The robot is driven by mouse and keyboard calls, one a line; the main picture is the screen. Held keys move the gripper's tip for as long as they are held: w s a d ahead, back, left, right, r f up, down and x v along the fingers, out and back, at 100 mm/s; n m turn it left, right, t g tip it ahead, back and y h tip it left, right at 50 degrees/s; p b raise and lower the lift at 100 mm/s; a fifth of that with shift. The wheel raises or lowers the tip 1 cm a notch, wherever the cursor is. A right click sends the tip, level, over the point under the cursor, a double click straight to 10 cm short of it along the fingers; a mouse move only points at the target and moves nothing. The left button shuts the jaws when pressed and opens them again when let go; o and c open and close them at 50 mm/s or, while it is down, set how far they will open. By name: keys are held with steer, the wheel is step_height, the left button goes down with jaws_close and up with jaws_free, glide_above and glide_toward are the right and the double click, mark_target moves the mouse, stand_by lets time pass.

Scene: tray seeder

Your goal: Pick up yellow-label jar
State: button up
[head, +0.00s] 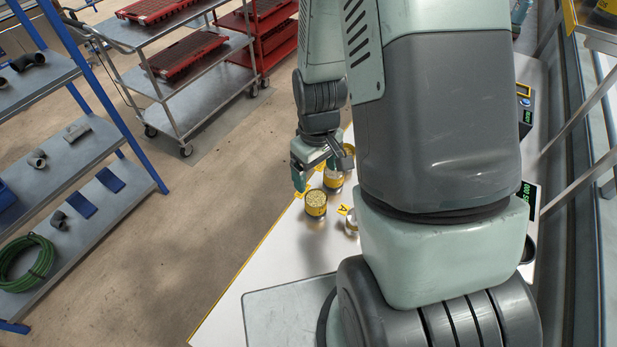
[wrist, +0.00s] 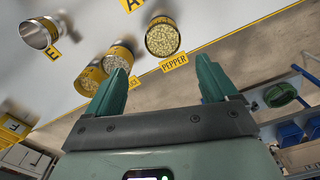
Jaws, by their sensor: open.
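Several jars with yellow labels stand on the white table, so I cannot tell which one is meant. In the wrist view, one seed-filled jar (wrist: 162,38) stands by a yellow "PEPPER" tag (wrist: 175,63), beyond the gap between my fingertips. Two more seed-filled jars, one (wrist: 120,54) and another (wrist: 91,77), are at the left finger, which partly covers the nearer one. In the head view, a yellow-banded jar (head: 316,205) stands in front of my gripper (head: 314,175), and another jar (head: 333,181) is beside the fingers. My gripper is open with nothing between the fingers.
A metal cup (wrist: 40,34) stands by an "E" tag. In the head view, another container (head: 351,224) is partly hidden by my arm. The white table (head: 285,262) has bare room towards its near left edge. Carts and shelving stand beyond, across the floor.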

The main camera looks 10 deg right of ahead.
glide_above(315, 202)
steer(key=f, duration=0.5)
steer(key=shift+s+f, duration=0.3)
steer(key=shift+s, duration=0.1)
steer(key=shift+s+a+f, duration=0.1)
steer(key=shift+s+f, duration=0.05)
steer(key=shift+f, duration=1.25)
steer(key=shift+s+a+f, duration=0.1)
steer(key=shift+s+f, duration=0.05)
steer(key=shift+f, duration=1.2)
steer(key=shift+c, duration=0.2)
steer(key=c, duration=1.1)
steer(key=shift+r, duration=0.15)
